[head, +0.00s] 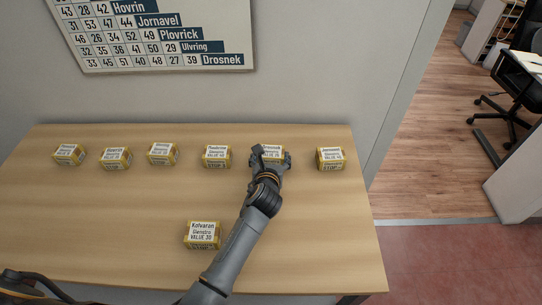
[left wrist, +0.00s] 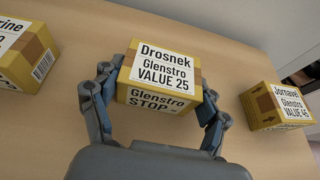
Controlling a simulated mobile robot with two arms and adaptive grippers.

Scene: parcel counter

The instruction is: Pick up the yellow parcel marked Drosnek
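The yellow parcel marked Drosnek (head: 273,154) is in the back row on the table, second from the right, partly hidden by my left gripper (head: 269,157). In the left wrist view the Drosnek parcel (left wrist: 164,73) is upright, with "Glenstro VALUE 25" on its white top label and "STOP" on its front. My left gripper (left wrist: 158,93) has one finger on each side of the parcel, very close to its sides. Whether the fingers press on it is not clear. The parcel appears to be at table level. My right gripper is not in view.
The Jornavel parcel (left wrist: 277,105) is to the right, and another parcel (left wrist: 24,54) to the left, each with a gap. More yellow parcels line the back row; a Kolvaran parcel (head: 203,236) stands nearer the front. The table (head: 100,220) is otherwise clear. A numbered chart (head: 150,35) hangs behind.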

